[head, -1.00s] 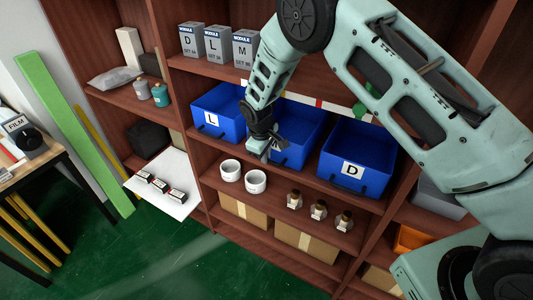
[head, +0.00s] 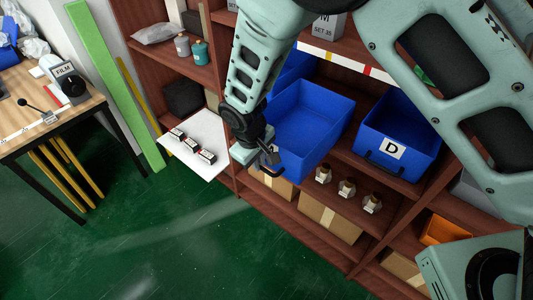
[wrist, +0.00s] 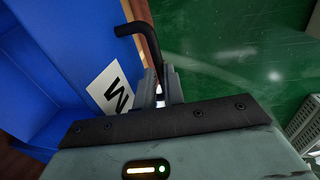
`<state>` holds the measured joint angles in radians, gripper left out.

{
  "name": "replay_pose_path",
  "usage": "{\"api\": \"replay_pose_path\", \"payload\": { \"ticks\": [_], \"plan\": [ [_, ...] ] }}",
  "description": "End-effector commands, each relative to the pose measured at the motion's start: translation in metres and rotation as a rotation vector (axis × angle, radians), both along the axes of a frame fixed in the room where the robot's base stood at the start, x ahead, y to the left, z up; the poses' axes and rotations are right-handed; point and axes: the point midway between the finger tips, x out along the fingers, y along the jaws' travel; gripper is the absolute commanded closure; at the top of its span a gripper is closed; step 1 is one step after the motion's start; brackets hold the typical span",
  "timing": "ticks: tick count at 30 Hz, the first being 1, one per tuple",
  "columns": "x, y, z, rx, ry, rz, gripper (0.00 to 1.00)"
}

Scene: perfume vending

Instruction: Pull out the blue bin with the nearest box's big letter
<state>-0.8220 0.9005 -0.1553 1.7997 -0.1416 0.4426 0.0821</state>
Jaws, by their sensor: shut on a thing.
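The middle blue bin (head: 318,112) sticks out from its shelf over the shelf edge. Its white label with a big letter that reads as M, seen turned, shows in the wrist view (wrist: 112,88); the bin's wall (wrist: 62,45) fills the left there. My gripper (head: 270,157) is at the bin's front, shut on its black handle (wrist: 142,32). A grey box (head: 326,24) with M and "SET 35" stands on the upper shelf, partly cut off by the frame.
A blue bin marked D (head: 400,125) sits to the right, and another blue bin (head: 293,68) to the left is mostly hidden. Small bottles (head: 347,187) stand on the shelf below. A white board (head: 197,145) juts out left. Green floor in front is clear.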

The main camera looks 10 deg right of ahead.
Motion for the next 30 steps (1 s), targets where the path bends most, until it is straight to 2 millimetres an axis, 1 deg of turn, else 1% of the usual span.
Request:
{"api": "replay_pose_path", "payload": {
  "ticks": [11, 12, 13, 14, 24, 26, 29, 30],
  "plan": [
    [-0.002, 0.002, 0.001, -0.001, 0.001, 0.0, 1.0],
    [-0.002, 0.002, 0.001, 0.0, 0.0, 0.0, 0.81],
    [-0.002, 0.002, 0.001, 0.0, 0.0, 0.0, 0.73],
    [-0.002, 0.002, 0.001, 0.0, 0.0, 0.0, 0.67],
    [-0.001, 0.002, 0.003, 0.001, -0.001, 0.0, 0.67],
    [-0.002, 0.003, 0.008, 0.001, -0.001, 0.0, 0.67],
    [-0.004, 0.005, 0.021, 0.003, -0.003, 0.001, 0.67],
    [-0.004, 0.006, 0.029, 0.004, -0.004, 0.001, 0.67]
  ]
}}
